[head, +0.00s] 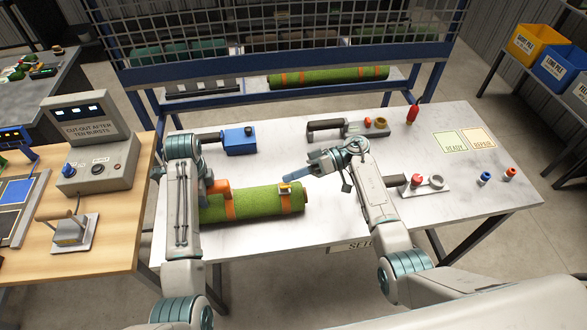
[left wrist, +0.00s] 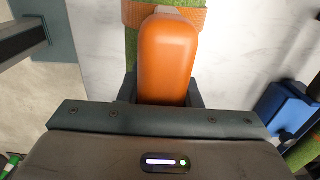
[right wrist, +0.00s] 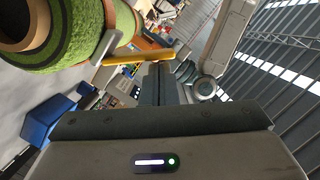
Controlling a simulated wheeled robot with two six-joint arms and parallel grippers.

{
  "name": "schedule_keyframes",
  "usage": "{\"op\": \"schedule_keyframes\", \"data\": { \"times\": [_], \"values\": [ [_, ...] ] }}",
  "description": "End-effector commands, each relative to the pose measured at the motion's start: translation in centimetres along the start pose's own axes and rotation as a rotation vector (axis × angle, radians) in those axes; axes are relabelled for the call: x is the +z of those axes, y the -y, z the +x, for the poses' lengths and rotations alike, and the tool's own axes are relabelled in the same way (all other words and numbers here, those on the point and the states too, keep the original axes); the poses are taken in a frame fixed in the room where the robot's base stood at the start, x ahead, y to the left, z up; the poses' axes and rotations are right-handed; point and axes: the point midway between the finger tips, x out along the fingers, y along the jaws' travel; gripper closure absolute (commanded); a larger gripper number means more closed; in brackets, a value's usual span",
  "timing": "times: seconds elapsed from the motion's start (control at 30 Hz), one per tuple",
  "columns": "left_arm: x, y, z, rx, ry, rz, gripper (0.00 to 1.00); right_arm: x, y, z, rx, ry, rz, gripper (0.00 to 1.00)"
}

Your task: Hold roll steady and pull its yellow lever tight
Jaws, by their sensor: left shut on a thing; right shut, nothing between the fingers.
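The green turf roll (head: 258,205) lies on the white table with orange straps around it. Its orange handle (left wrist: 166,55) is between the fingers of my left gripper (left wrist: 165,95), which is shut on it. The yellow lever (right wrist: 125,58) sticks out from a metal buckle on the roll's strap in the right wrist view; in the head view the buckle (head: 286,187) sits on top near the roll's right end. My right gripper (right wrist: 158,75) is shut and empty, its fingertips close by the lever's free end. I cannot tell whether they touch.
A blue tool (head: 239,141) and a grey tool (head: 350,129) lie behind the roll. Another tool (head: 425,184) and small red and blue items lie to the right. A control box (head: 93,152) stands on the wooden bench at left. A mesh-topped rack stands behind the table.

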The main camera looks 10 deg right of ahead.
Motion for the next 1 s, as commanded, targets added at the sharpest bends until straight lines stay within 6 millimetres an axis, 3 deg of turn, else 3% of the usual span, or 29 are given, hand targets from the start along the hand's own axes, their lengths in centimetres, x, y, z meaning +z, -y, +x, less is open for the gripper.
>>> {"op": "schedule_keyframes", "data": {
  "times": [0.3,0.7,1.0],
  "values": [
    [0.0,-0.1,0.1,0.002,0.001,0.0,1.0,0.1,0.0,0.0,0.005,0.0,-0.017,1.0],
    [0.0,-0.1,0.1,0.002,0.001,0.0,1.0,2.1,0.5,0.5,0.09,0.0,-0.357,1.0],
    [0.0,-0.1,0.1,0.003,0.001,0.0,1.0,2.2,0.5,0.5,0.096,0.0,-0.384,1.0]
  ]
}}
